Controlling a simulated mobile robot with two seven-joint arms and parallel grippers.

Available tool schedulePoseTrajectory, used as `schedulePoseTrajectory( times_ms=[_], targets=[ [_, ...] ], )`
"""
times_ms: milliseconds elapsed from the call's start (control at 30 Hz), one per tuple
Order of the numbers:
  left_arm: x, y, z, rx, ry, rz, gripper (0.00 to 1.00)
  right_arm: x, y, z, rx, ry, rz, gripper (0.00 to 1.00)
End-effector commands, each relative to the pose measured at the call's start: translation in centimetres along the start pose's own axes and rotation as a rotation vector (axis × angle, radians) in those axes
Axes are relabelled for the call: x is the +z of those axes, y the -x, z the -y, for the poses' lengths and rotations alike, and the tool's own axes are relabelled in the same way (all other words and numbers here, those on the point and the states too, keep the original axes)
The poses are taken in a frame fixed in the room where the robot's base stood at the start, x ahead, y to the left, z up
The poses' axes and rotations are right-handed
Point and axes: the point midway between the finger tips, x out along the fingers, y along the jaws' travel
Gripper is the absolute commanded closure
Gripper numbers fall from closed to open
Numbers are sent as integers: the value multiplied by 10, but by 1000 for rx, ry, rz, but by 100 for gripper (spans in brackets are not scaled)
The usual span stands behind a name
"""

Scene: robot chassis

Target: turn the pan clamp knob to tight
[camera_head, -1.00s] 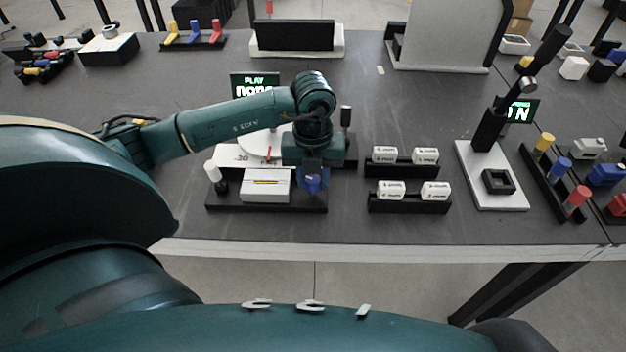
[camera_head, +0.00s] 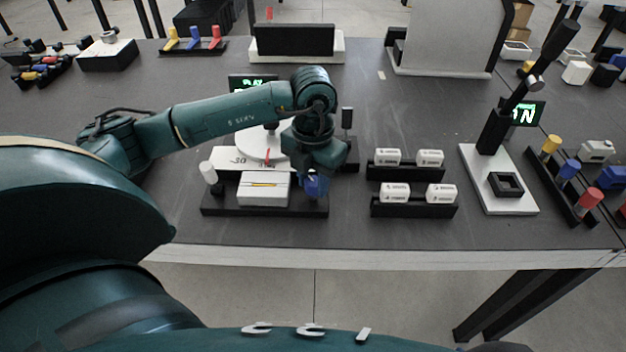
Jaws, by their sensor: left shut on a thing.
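A device with a black base (camera_head: 225,208), a white block (camera_head: 263,188) and a round white disc stands on the table left of centre. The blue knob (camera_head: 316,186) is at the right front of the device, and I take it as the pan clamp knob. My left gripper (camera_head: 315,176) points down over the blue knob and is shut on it. Its fingers and most of the knob top are hidden by the wrist. My right gripper is not in view.
Two black racks with white labelled blocks (camera_head: 395,193) stand just right of the device. Farther right is a white plate with a black lever (camera_head: 492,130), beside a rack of coloured pegs (camera_head: 569,170). Bare table (camera_head: 345,225) lies in front.

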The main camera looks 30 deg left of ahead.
Motion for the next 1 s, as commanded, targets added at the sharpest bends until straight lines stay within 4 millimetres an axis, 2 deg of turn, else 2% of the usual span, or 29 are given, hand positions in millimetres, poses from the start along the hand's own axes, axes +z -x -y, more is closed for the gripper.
schedulePoseTrajectory(
  times_ms=[400, 433, 667, 1000],
  targets=[
    [0, 1, 0, 0, -10, 3, 91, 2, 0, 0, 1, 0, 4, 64],
    [0, 1, 0, 0, -10, 3, 66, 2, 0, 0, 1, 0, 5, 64],
    [0, 1, 0, 0, -9, 2, 48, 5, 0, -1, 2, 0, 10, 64],
    [0, 5, 0, 0, -8, 2, 46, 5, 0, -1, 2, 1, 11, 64]
  ],
)
